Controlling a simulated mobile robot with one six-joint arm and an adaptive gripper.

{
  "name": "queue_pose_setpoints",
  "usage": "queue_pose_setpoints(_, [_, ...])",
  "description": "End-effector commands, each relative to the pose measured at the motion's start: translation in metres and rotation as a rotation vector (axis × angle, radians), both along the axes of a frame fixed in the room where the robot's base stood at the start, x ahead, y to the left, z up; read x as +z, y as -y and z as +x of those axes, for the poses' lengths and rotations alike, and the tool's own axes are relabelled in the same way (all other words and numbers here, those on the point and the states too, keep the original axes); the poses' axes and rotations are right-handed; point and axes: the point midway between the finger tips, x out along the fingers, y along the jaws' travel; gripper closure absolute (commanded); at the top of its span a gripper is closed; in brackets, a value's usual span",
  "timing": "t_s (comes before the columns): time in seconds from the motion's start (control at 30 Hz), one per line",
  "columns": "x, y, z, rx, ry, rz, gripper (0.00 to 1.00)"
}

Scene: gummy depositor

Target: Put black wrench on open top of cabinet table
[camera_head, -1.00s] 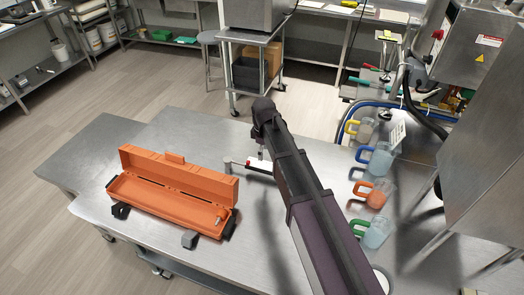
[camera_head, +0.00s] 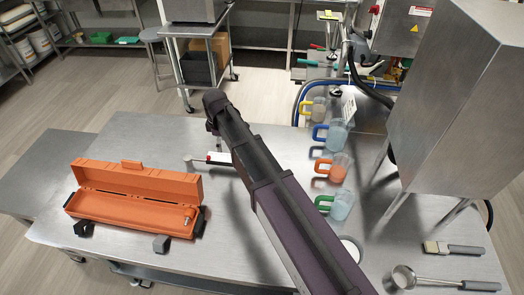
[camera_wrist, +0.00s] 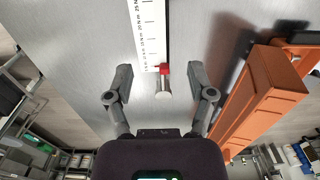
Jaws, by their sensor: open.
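A tool with a white scale strip (camera_wrist: 148,30), a red ring (camera_wrist: 164,69) and a round metal end (camera_wrist: 165,85) lies on the steel table. It also shows in the head view as a white and red piece (camera_head: 219,158), partly behind my arm. I cannot make out a clearly black wrench; this tool may be it. My gripper (camera_wrist: 161,80) is open and empty, its fingers either side of the metal end and apart from it. In the head view my arm hides most of the gripper. Which surface is the cabinet table's top is unclear.
An open orange case (camera_head: 130,205) stands left of the tool, close to the gripper in the wrist view (camera_wrist: 262,95). Several jugs with coloured handles, one blue (camera_head: 337,135), stand to the right. A brush (camera_head: 455,249) and a ladle (camera_head: 405,278) lie front right.

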Motion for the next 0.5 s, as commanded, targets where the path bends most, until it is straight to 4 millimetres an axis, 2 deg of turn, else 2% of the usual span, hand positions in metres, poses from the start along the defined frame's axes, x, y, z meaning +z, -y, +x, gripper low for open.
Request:
queue_pose_setpoints(0.17, [0.0, 0.006, -0.001, -0.02, 0.0, 0.0, 0.3])
queue_pose_setpoints(0.27, [0.0, 0.02, -0.004, -0.068, 0.0, 0.0, 0.3])
queue_pose_setpoints(0.37, [0.0, 0.044, -0.009, -0.154, 0.0, -0.001, 0.3])
queue_pose_setpoints(0.5, [0.0, 0.092, -0.021, -0.336, 0.001, -0.002, 0.3])
